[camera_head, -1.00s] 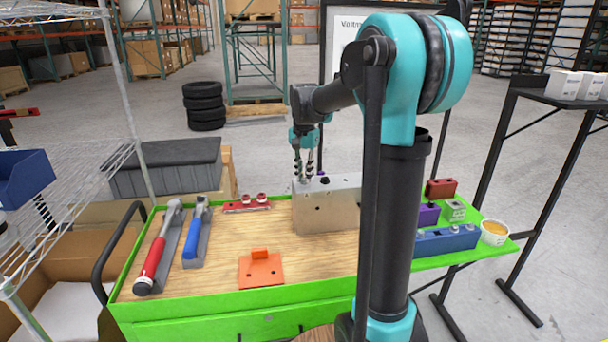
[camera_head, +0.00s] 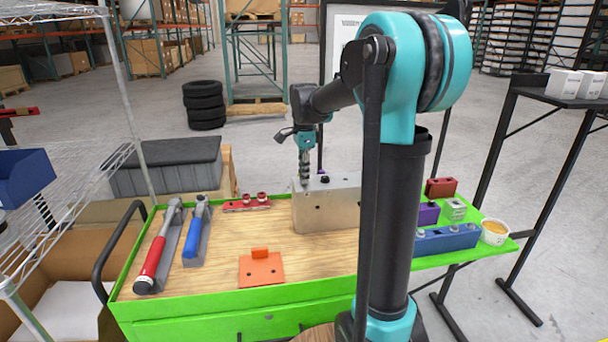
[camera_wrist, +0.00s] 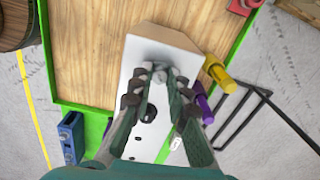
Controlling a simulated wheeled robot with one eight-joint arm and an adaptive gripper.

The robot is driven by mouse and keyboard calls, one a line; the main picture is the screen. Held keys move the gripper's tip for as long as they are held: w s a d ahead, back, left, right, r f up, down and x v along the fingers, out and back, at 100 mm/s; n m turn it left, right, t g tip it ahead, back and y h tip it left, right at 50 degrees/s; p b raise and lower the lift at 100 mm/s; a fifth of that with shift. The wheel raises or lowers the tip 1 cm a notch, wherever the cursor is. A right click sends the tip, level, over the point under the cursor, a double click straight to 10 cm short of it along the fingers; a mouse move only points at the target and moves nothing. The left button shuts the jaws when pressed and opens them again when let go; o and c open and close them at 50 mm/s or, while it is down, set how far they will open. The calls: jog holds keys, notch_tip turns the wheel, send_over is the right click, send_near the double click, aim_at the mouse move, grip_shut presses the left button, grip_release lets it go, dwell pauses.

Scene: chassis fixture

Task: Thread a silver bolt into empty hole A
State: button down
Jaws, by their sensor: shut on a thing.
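The fixture block (camera_head: 328,212) is a grey metal block standing on the wooden bench top. In the wrist view its pale top (camera_wrist: 147,125) lies under my gripper, with a dark round hole (camera_wrist: 150,111) and smaller dark spots toward the lower end. My gripper (camera_head: 304,182) points down over the left end of the block. In the wrist view my gripper (camera_wrist: 159,75) is shut on a silver bolt (camera_wrist: 158,77), mostly hidden between the fingertips. I cannot tell whether the bolt touches the block or sits in a hole. No letter A is legible.
A red rack (camera_head: 247,204), an orange plate (camera_head: 261,270), a red-handled tool (camera_head: 155,258) and a blue-handled tool (camera_head: 194,235) lie left. A blue holder (camera_head: 447,240) is right. Bare wood lies before the block.

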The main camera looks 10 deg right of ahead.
jog(key=m, duration=1)
jog(key=shift+f, duration=0.1)
jog(key=c, duration=1.4)
grip_release()
notch_tip(320, 180, up, 9)
